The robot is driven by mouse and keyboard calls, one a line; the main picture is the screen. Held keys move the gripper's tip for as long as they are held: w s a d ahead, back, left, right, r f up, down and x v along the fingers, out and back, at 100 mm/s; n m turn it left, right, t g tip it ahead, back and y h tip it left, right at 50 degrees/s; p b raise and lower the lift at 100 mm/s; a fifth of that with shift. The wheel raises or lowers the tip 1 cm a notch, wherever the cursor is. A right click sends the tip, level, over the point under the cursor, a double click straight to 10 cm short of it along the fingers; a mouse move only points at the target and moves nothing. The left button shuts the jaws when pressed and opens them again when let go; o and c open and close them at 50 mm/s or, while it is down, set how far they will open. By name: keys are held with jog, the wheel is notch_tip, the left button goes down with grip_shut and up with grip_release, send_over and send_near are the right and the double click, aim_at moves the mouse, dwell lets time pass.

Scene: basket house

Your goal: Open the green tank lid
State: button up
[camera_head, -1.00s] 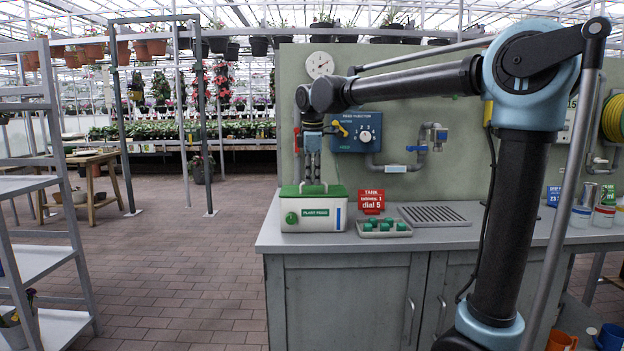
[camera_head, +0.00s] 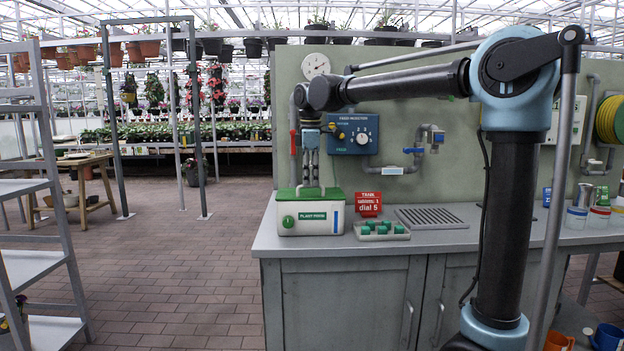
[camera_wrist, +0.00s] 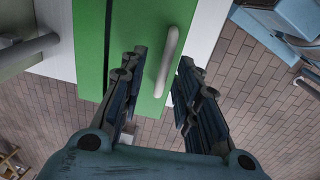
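The plant feed tank (camera_head: 310,217) is a white box with a green lid (camera_head: 328,193), standing at the left end of the grey counter. The lid looks closed in the head view. My gripper (camera_head: 312,184) points down just above the lid. In the wrist view, the green lid (camera_wrist: 128,45) fills the upper middle, with a pale bar handle (camera_wrist: 168,62) on it. The fingers of my gripper (camera_wrist: 160,75) are spread, one on each side of the handle's near end. I cannot tell whether they touch it.
A red sign (camera_head: 368,204) and a tray of green tablets (camera_head: 382,230) stand right of the tank. A drain grate (camera_head: 430,217) lies farther right. The blue injector panel (camera_head: 353,133) and pipes are on the wall behind.

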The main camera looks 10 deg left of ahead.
notch_tip(320, 180, up, 12)
jog(key=shift+s+d, duration=0.15)
jog(key=shift+s, duration=0.25)
jog(key=shift+f, duration=0.1)
dwell(0.3)
